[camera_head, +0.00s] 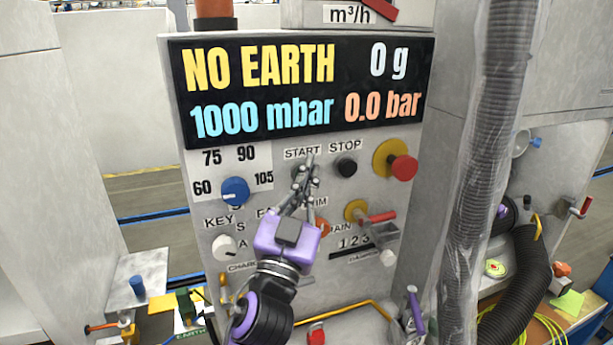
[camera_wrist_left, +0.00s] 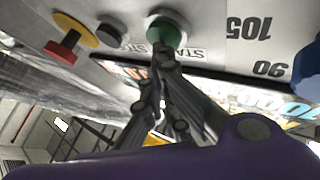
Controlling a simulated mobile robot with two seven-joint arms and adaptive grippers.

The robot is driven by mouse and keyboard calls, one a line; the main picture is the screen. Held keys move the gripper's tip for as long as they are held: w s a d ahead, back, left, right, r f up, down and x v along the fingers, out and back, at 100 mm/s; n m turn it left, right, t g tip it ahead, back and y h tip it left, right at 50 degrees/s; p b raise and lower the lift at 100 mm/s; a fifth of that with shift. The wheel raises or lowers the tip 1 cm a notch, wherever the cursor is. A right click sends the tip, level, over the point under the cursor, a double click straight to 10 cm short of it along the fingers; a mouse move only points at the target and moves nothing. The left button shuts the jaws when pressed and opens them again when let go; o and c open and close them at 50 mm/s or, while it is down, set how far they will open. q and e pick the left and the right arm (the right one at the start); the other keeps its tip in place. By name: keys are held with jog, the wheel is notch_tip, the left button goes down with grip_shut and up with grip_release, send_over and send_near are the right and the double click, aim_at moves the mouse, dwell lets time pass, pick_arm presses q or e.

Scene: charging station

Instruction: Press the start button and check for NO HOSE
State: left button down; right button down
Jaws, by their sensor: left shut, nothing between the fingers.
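The display (camera_head: 305,83) on the panel reads NO EARTH, 0 g, 1000 mbar and 0.0 bar. The green start button (camera_wrist_left: 166,28) shows in the left wrist view, beside the START label. In the head view the fingers mostly cover it, under the START label (camera_head: 302,153). My left gripper (camera_head: 306,172) is shut and empty, with its fingertips at the start button. In the left wrist view its fingertips (camera_wrist_left: 168,62) are right by the button; I cannot tell whether they touch it. My right gripper is not in view.
The black stop button (camera_head: 346,166) and the red emergency knob (camera_head: 404,168) on its yellow plate are to the right. A blue dial (camera_head: 235,191) and a white key switch (camera_head: 224,247) are to the left. A thick grey hose (camera_head: 492,150) hangs at the right.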

pick_arm(q)
jog(key=shift+w+a, duration=0.1)
jog(key=shift+w, duration=0.05)
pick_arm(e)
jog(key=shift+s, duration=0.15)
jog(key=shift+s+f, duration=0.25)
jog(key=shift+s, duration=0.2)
pick_arm(q)
jog(key=shift+s+d, duration=0.35)
jog(key=shift+s, duration=0.45)
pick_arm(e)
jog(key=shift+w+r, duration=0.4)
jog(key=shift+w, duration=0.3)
